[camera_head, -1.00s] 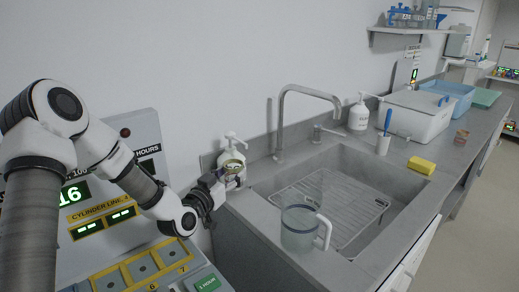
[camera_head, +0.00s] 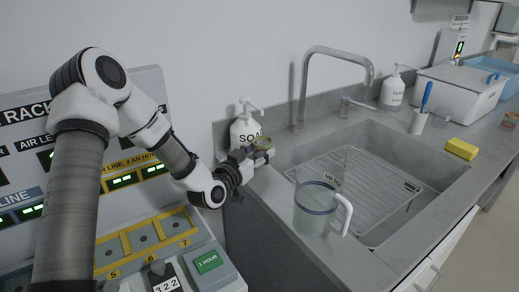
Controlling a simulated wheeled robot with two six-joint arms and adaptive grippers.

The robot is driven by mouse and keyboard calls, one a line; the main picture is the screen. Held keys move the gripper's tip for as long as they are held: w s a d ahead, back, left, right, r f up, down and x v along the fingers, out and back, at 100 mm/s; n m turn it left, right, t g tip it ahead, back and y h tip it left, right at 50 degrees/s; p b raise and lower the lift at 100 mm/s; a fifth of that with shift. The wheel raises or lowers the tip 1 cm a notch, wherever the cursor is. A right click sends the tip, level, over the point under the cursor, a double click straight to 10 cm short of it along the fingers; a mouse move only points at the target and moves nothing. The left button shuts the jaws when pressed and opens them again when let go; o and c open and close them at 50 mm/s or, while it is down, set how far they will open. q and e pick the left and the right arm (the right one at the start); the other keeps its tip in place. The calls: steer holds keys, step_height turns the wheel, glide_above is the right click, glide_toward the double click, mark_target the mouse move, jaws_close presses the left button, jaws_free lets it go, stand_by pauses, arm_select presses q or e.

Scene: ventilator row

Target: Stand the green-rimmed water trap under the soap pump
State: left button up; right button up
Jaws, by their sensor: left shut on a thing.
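My left gripper (camera_head: 258,160) is shut on the water trap (camera_head: 265,143), a small clear cup whose olive-green rim faces up. The fingers hide much of its body. The soap pump (camera_head: 244,129) is a white bottle with a pump head and "SOAP" lettering, at the back left corner of the sink counter. The trap is in front of the bottle and slightly to its right, below the level of the pump head. I cannot tell whether the trap touches the counter. My right gripper is out of view.
A clear jug (camera_head: 315,210) with a blue band stands at the sink's (camera_head: 385,140) near left side, by a wire rack (camera_head: 345,170). A tall tap (camera_head: 303,90) rises behind the sink. The ventilator panel (camera_head: 150,235) is below my left arm.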

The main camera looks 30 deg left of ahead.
arm_select(q)
steer(key=shift+f+b, duration=0.45)
steer(key=shift+f, duration=0.4)
steer(key=o, duration=1.1)
steer(key=shift+r, duration=0.1)
steer(key=shift+s, duration=0.1)
steer(key=shift+s, duration=5.9)
